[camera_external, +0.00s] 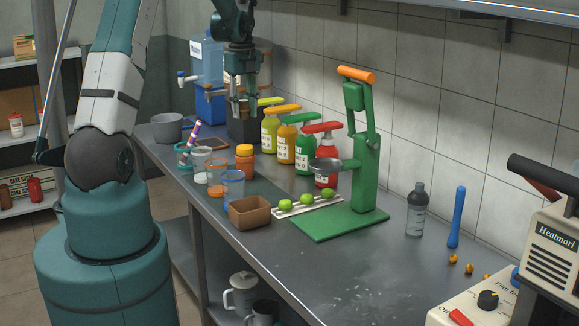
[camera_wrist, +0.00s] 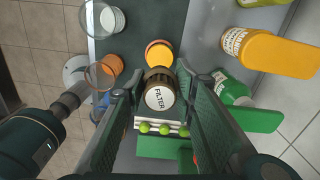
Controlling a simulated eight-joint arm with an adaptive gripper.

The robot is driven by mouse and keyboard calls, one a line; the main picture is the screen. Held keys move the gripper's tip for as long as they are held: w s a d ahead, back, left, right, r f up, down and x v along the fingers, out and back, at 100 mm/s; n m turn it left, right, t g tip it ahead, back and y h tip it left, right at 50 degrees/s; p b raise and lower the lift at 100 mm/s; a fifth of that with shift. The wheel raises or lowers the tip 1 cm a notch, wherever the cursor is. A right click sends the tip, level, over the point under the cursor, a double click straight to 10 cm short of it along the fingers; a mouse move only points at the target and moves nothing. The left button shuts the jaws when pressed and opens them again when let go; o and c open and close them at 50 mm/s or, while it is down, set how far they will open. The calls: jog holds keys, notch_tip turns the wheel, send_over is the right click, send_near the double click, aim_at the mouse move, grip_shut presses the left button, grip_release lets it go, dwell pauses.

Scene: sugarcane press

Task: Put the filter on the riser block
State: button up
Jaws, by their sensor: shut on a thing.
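My gripper (camera_external: 241,103) is shut on the filter, a small brownish cylinder. In the wrist view the filter (camera_wrist: 160,97) sits between both fingers, with its white FILTER label facing the camera. In the external view the fingers partly hide it. A dark block (camera_external: 246,131) stands on the counter directly below my gripper, at the far end; it appears to be the riser block. I cannot tell whether the filter touches it. I cannot make the block out in the wrist view.
Yellow, orange, green and red (camera_external: 326,158) pump bottles stand right of the block. An orange-lidded jar (camera_external: 244,160) and several cups are in front. The green press (camera_external: 366,170) and a rack of limes (camera_external: 307,205) stand nearer. The counter's near end has free room.

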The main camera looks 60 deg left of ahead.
dwell(0.3)
send_over(245, 147)
jog(key=shift+a+f, duration=0.15)
jog(key=shift+f, duration=1.4)
jog(key=shift+a+f, duration=0.1)
jog(key=shift+f, duration=1.45)
jog(key=shift+f, duration=0.15)
jog(key=shift+f, duration=1.75)
jog(key=shift+f, duration=0.1)
jog(key=o, duration=0.5)
jog(key=shift+f, duration=0.1)
jog(key=shift+c, duration=0.2)
jog(key=o, duration=0.4)
jog(key=shift+r, duration=0.2)
